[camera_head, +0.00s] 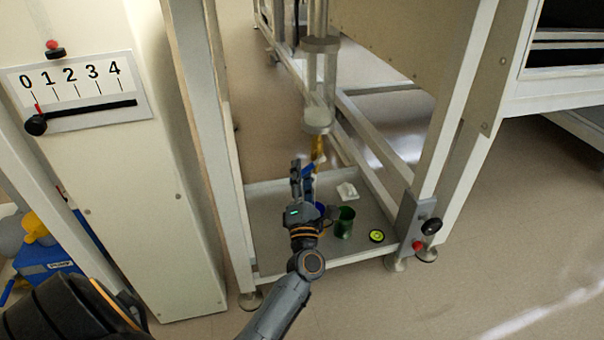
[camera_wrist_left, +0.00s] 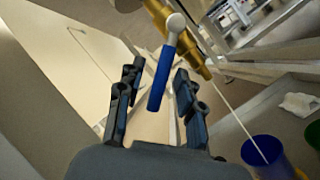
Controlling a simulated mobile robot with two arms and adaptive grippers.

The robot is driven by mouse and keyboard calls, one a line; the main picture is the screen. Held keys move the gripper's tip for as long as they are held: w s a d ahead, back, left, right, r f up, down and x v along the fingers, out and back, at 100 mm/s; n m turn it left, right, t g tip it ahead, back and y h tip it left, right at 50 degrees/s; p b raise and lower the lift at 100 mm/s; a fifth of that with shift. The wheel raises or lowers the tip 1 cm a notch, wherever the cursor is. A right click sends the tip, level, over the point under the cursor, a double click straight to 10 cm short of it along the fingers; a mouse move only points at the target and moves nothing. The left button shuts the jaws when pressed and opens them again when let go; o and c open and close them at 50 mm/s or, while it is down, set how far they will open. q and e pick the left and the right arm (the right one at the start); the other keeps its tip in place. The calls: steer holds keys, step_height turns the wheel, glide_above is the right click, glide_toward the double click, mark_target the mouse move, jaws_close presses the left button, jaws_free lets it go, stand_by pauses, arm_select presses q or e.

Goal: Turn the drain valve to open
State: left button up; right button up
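The drain valve has a brass body (camera_wrist_left: 190,40) and a blue lever handle (camera_wrist_left: 161,78) with a pale pivot end, as the left wrist view shows. In the head view the yellowish valve body (camera_head: 319,147) hangs under a vertical pipe, and the blue handle (camera_head: 308,169) is partly hidden by my gripper. My left gripper (camera_head: 302,176) is at the handle. In the wrist view its two fingers (camera_wrist_left: 156,84) are apart, with the handle between them, nearer the right finger. I cannot tell if that finger touches it. My right gripper is not in view.
Frame posts (camera_head: 212,150) stand left and right. A 0–4 scale panel (camera_head: 80,90) is at left.

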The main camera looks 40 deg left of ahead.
arm_select(q)
steer(key=v, duration=1.1)
steer(key=shift+s+d+f, duration=0.2)
steer(key=shift+s, duration=0.1)
